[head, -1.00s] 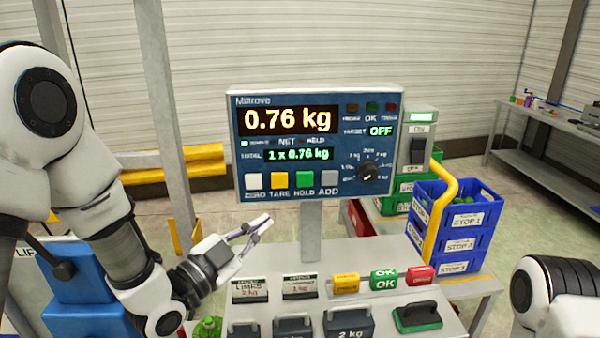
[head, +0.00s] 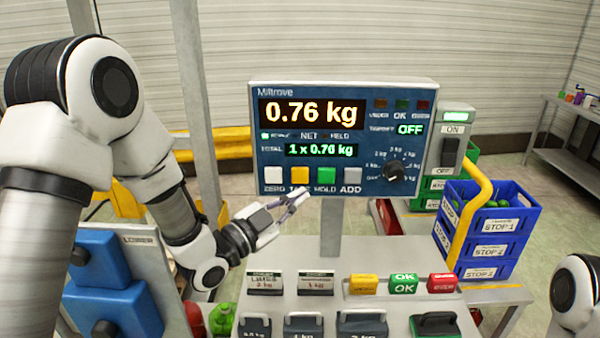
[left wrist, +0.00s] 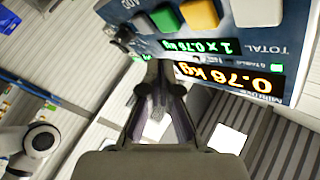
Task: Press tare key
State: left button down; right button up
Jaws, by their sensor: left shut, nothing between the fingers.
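The yellow tare key (head: 300,175) sits on the blue scale panel (head: 300,153), between the white zero key (head: 273,175) and the green hold key (head: 326,175). The display (head: 312,112) reads 0.76 kg. My left gripper (head: 303,194) is shut and empty, its fingertips just below the tare key and covering part of the TARE label. I cannot tell whether it touches the panel. The left wrist view shows the yellow key (left wrist: 200,14) upside down beyond the fingers (left wrist: 160,70). Of my right arm, only a white link shows at the right edge; its gripper is out of view.
Below the panel, several weights (head: 362,324) and the yellow, green and red blocks (head: 403,284) stand on the bench. Blue crates (head: 485,243) and a yellow rail (head: 476,200) are at the right. A grey post (head: 200,100) stands left of the panel.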

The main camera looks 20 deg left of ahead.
aim_at(308, 175)
pick_arm(q)
jog(key=w, duration=0.2)
jog(key=w+a, duration=0.1)
jog(key=w, duration=0.1)
jog(key=shift+w+a, duration=0.15)
jog(key=shift+w, duration=0.1)
dwell(1.2)
jog(key=shift+w+a, duration=0.15)
jog(key=shift+w, duration=0.25)
jog(key=shift+w+a, duration=0.1)
jog(key=shift+w, duration=0.25)
dwell(0.6)
jog(key=shift+s+b, duration=0.1)
jog(key=shift+b, duration=0.25)
jog(key=shift+s+d, duration=0.25)
jog(key=shift+s, duration=0.45)
jog(key=shift+b, duration=0.3)
